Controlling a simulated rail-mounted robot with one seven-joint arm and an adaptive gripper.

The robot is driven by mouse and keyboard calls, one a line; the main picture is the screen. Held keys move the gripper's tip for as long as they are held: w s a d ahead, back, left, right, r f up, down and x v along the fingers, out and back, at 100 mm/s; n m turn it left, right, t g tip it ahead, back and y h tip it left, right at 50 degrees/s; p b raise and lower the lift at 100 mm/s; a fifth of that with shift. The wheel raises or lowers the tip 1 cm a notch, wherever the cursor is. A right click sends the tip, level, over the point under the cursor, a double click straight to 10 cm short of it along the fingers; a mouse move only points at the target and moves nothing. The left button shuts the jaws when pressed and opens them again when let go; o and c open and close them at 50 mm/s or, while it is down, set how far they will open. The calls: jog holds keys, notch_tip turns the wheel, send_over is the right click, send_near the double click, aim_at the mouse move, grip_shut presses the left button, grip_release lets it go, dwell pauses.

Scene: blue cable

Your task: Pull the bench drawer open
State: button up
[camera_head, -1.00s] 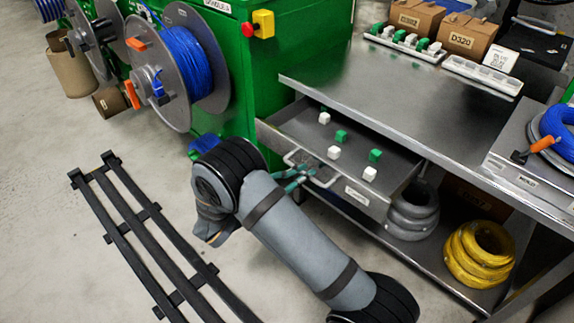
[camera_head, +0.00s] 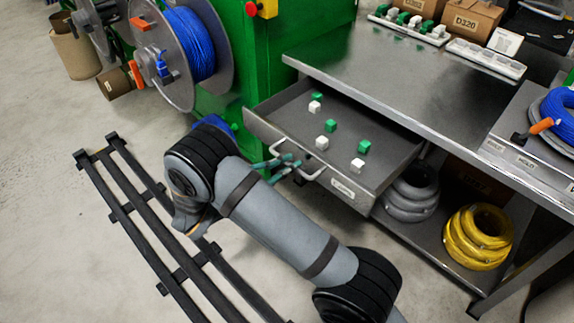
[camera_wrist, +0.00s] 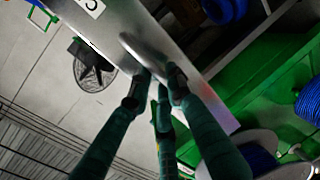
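The bench drawer (camera_head: 345,188) is a grey metal tray, part way out from under the bench top, with small green and white blocks inside. Its bar handle (camera_head: 315,172) is on the front face, beside a white label. My gripper (camera_head: 285,165), with green fingers, is at the left part of the handle. In the wrist view, my gripper (camera_wrist: 160,88) has its fingertips drawn close together at the end of the handle bar (camera_wrist: 146,55), against the drawer front (camera_wrist: 112,32). The fingers partly hide their contact with the bar.
A green machine (camera_head: 262,75) with a blue cable reel (camera_head: 190,45) stands left of the drawer. Grey coils (camera_head: 410,195) and yellow coils (camera_head: 477,237) lie on the lower shelf. A black rack (camera_head: 150,225) lies on the floor at left.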

jog(key=o, duration=0.3)
jog(key=shift+o, duration=0.2)
jog(key=v, duration=1.2)
jog(key=x, duration=1.3)
jog(key=shift+s+a+r, duration=0.1)
jog(key=shift+s, duration=0.05)
